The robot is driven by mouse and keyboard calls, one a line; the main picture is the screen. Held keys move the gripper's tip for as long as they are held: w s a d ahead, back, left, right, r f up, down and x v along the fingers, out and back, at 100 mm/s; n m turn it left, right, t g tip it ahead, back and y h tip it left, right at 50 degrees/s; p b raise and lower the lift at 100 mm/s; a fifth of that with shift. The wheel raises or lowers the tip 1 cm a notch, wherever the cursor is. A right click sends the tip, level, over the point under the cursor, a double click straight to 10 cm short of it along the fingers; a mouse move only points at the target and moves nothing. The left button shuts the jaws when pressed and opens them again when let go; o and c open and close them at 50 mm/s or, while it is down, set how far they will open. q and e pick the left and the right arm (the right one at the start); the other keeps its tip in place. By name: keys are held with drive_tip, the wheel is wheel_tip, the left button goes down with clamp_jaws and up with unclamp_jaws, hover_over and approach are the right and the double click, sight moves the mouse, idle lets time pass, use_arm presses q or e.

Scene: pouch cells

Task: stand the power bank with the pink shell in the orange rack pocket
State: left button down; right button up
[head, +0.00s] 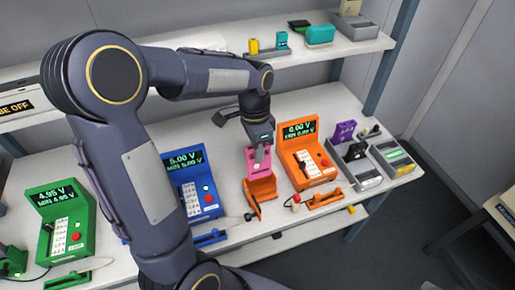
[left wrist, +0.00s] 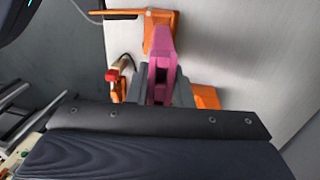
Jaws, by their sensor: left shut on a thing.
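My left gripper (head: 261,150) is shut on the pink power bank (head: 252,161), which hangs below the fingers. The pink power bank also shows in the left wrist view (left wrist: 162,55), between the two grey fingers. The orange rack pocket (head: 262,189) stands on the bench right below the power bank in the head view. The power bank's lower end is at or just above the pocket's opening; I cannot tell whether it is inside. Orange parts (left wrist: 207,97) show beside the fingers in the left wrist view. My right gripper is not in view.
An orange tester (head: 309,153) reading 0.00 V stands just right of the pocket. A blue tester (head: 190,185) stands to the left, and a green one (head: 62,218) farther left. Grey trays (head: 368,181) with a purple item (head: 345,132) are at the right. A shelf (head: 345,47) runs behind.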

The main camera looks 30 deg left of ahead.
sight(259, 166)
use_arm(q)
drive_tip(key=shift+s+d+f+b, duration=0.2)
drive_tip(key=shift+f+b, duration=0.9)
drive_tip(key=shift+f, duration=0.4)
drive_tip(key=shift+s+d+f+b, duration=0.1)
drive_tip(key=shift+d+f+b, duration=0.05)
drive_tip(key=shift+f+b, duration=1.1)
drive_tip(key=c, duration=1.2)
unclamp_jaws()
drive_tip(key=shift+f, duration=0.2)
drive_tip(key=r, duration=0.5)
drive_tip(key=a+r+p, duration=0.1)
drive_tip(key=r, duration=0.1)
drive_tip(key=shift+w+r, duration=0.4)
drive_tip(key=s+d+n+t+h, duration=0.1)
drive_tip(key=s+d+n+t, duration=0.1)
drive_tip(key=s+n, duration=0.3)
drive_tip(key=s+d+n+t+h, duration=0.1)
drive_tip(key=s+n+t, duration=0.3)
drive_tip(key=s, duration=0.8)
drive_tip(key=shift+d+f+n+t+h, duration=0.2)
drive_tip(key=shift+d+n+t+h, duration=0.15)
drive_tip(key=shift+d, duration=0.4)
